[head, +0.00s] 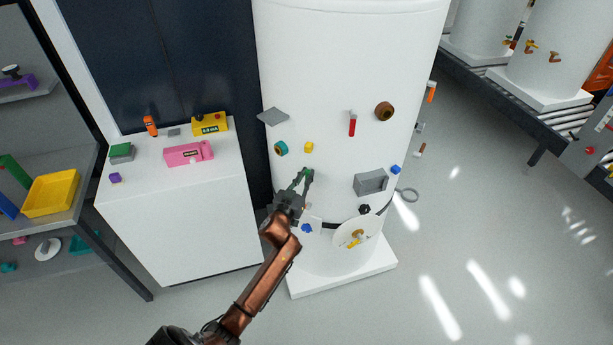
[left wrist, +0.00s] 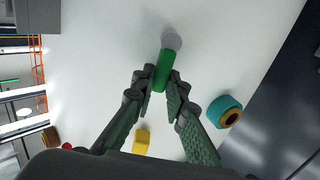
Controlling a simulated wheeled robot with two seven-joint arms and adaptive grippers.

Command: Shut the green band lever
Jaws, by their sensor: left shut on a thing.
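The green band lever (left wrist: 165,70) is a short green bar standing out from a pale round mount on the white tank (head: 340,60). In the left wrist view it lies between the fingers of my left gripper (left wrist: 162,88), which is shut on it. In the head view my left gripper (head: 306,174) is at the tank's front, below a yellow block, and only a bit of the green shows between its fingertips. My right gripper is not in view.
Near the gripper on the tank are a teal ring (head: 281,149), a yellow block (head: 309,147), a grey box (head: 371,182) and a red-handled lever (head: 352,124). A white cabinet (head: 190,225) stands left of the tank. The floor to the right is clear.

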